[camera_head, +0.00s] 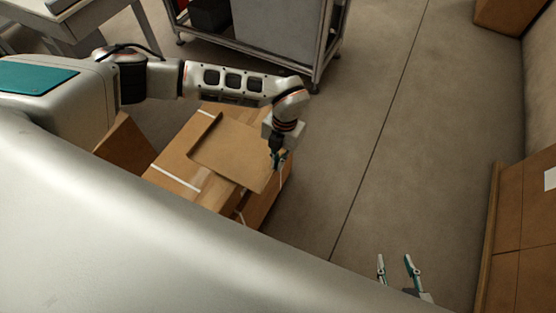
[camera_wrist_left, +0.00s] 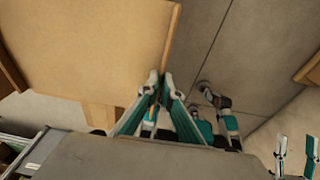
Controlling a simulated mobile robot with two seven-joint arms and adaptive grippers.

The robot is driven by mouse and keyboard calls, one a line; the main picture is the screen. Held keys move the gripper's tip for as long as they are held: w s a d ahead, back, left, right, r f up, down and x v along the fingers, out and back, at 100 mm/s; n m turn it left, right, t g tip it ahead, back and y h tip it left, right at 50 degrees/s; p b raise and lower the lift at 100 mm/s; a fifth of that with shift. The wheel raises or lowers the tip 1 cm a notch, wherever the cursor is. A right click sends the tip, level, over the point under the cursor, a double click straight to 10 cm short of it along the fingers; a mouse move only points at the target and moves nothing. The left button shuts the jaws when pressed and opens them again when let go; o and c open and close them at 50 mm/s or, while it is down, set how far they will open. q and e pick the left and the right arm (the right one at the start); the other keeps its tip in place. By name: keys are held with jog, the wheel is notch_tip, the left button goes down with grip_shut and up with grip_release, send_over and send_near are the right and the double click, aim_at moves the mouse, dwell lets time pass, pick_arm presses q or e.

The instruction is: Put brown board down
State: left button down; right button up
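The brown board (camera_head: 235,152) is a flat sheet over a cardboard box (camera_head: 178,165) in the head view. In the left wrist view the board (camera_wrist_left: 90,45) fills the upper left. My left gripper (camera_head: 277,163) is at the board's right edge. Its fingertips (camera_wrist_left: 160,80) are close together at the board's edge and appear shut on it. Whether the board rests fully on the box is hard to tell. My right gripper (camera_head: 397,262) is open and empty, low over the floor at the lower right.
A grey metal cart (camera_head: 262,35) stands behind the box. Cardboard boxes (camera_head: 522,235) line the right side, and another box (camera_head: 512,15) sits at the top right. The concrete floor (camera_head: 385,120) between is clear.

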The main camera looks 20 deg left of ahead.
pick_arm(q)
jog(key=shift+f, duration=0.45)
jog(key=c, duration=2.2)
grip_release()
jog(key=r, duration=0.4)
jog(key=w+r, duration=0.1)
jog(key=r, duration=0.7)
jog(key=shift+w+d, duration=0.25)
jog(key=shift+w, duration=0.1)
